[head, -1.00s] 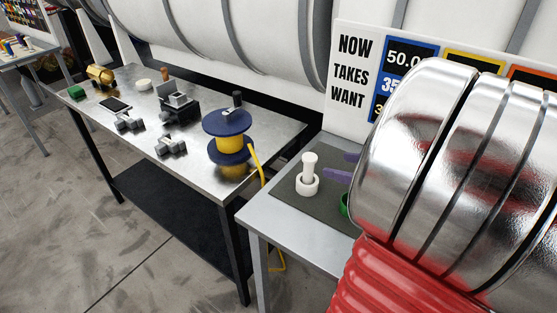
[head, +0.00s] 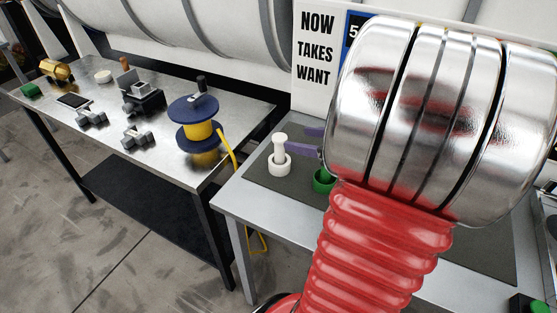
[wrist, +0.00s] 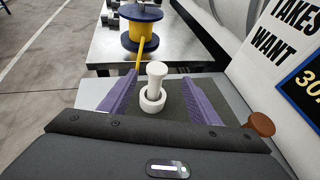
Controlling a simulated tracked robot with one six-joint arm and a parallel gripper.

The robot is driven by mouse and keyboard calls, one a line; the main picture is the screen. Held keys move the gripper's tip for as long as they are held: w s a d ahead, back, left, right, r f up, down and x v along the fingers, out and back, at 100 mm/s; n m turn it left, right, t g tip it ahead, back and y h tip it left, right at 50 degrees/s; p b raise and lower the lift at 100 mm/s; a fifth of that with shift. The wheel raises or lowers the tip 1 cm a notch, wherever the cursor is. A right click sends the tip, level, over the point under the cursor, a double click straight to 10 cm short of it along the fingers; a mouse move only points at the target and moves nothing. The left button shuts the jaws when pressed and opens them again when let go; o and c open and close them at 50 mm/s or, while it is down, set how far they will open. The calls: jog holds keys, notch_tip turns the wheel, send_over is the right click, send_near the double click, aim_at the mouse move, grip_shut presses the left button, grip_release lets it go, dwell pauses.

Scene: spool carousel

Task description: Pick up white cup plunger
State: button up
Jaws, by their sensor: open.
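The white cup plunger (head: 280,148) stands upright in a white ring-shaped cup (head: 280,165) on the grey mat of the right-hand table. In the wrist view the plunger (wrist: 156,78) and its cup (wrist: 153,103) appear centred between the two purple fingers. My gripper (wrist: 156,92) is open, with one finger to each side of the plunger and a gap on both sides. In the head view my arm hides most of my gripper; only the purple fingers (head: 304,141) show, just right of the plunger. How far the fingertips reach past it is hard to tell.
A green cup (head: 323,181) stands just right of the white one. A brown knob (wrist: 262,124) is at the right in the wrist view. A blue and yellow spool (head: 199,126) stands on the metal table. A sign board (head: 316,90) rises behind the mat.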

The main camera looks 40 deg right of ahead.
aim_at(281, 138)
jog(key=shift+x, duration=1.8)
jog(key=shift+w, duration=0.1)
jog(key=shift+w+a+f, duration=0.2)
jog(key=shift+w+f, duration=0.15)
jog(key=shift+w, duration=0.2)
jog(key=shift+x, duration=1.9)
jog(key=shift+a, duration=0.1)
jog(key=shift+c, duration=0.6)
grip_shut()
